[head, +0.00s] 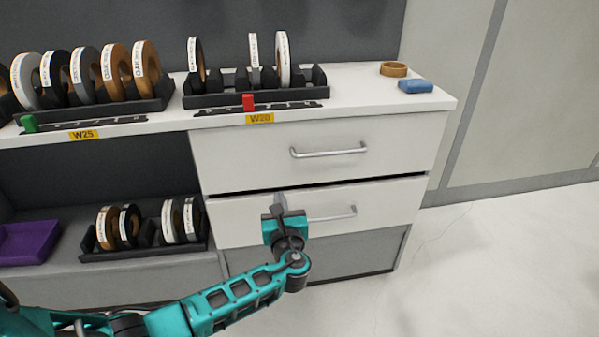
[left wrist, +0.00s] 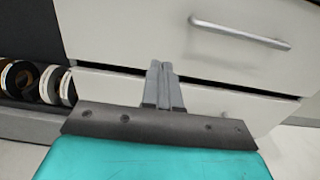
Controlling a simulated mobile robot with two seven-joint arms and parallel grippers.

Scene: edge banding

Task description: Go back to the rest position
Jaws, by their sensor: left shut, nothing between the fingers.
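My left gripper (head: 279,203) is in front of the lower white drawer (head: 385,200), near the left end of its bar handle (head: 332,214). In the left wrist view the fingers (left wrist: 162,80) are pressed together and empty, pointing at the drawer fronts. The lower drawer sits slightly out, with a dark gap along its top edge. The upper drawer (head: 230,158) looks closed; its handle (head: 330,151) also shows in the left wrist view (left wrist: 240,32). My right gripper is in neither view.
Edge-band rolls (head: 145,66) stand in black racks on the white counter (head: 370,95). A purple tray (head: 28,243) and more rolls (head: 130,226) are on the lower shelf. The floor (head: 500,270) at right is clear.

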